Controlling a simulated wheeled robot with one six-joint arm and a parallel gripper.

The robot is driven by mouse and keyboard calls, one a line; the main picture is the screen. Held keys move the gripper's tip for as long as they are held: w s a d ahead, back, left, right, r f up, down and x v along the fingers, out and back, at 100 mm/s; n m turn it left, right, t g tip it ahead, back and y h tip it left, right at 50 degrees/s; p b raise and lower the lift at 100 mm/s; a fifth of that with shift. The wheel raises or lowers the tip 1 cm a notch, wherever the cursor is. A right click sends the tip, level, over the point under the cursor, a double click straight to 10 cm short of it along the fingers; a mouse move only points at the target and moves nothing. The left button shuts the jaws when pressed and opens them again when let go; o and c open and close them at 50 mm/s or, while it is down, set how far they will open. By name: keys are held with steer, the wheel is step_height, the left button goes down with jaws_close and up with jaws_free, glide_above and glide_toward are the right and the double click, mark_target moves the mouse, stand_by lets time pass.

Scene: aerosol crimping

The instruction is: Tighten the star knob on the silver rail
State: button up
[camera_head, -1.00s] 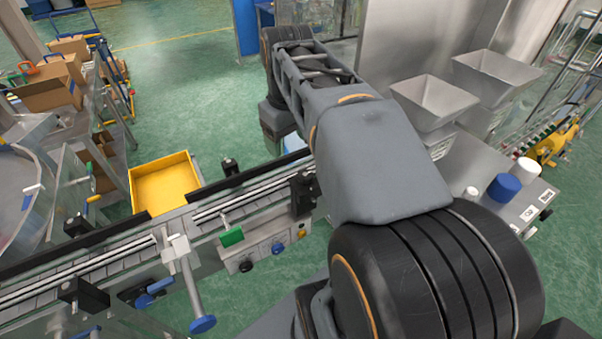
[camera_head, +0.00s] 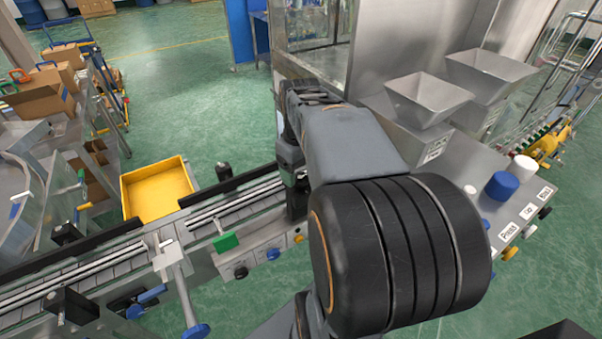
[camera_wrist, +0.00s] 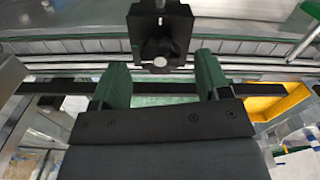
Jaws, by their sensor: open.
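In the wrist view a black block (camera_wrist: 160,22) with a dark knob (camera_wrist: 155,46) and a round silver screw end (camera_wrist: 160,62) is mounted at the silver rail (camera_wrist: 245,48). The knob's lobes are hard to make out. My gripper (camera_wrist: 161,70) has two green fingers spread apart, one on each side of the knob's line. I see nothing between them, and they appear short of the knob. In the head view my arm hides most of the gripper; the black block (camera_head: 297,208) stands at the rail's right end, just below my wrist.
A yellow bin (camera_head: 157,190) stands behind the conveyor (camera_head: 85,275). A white clamp with a blue-ended handle (camera_head: 196,331) and a green tab (camera_head: 226,242) sit along its front. Steel hoppers (camera_head: 428,100) and a button panel (camera_head: 520,215) stand at right. Green floor is open behind.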

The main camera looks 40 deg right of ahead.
steer(key=shift+f, duration=0.75)
steer(key=shift+c, duration=0.5)
steer(key=c, duration=0.8)
steer(key=shift+c, duration=0.2)
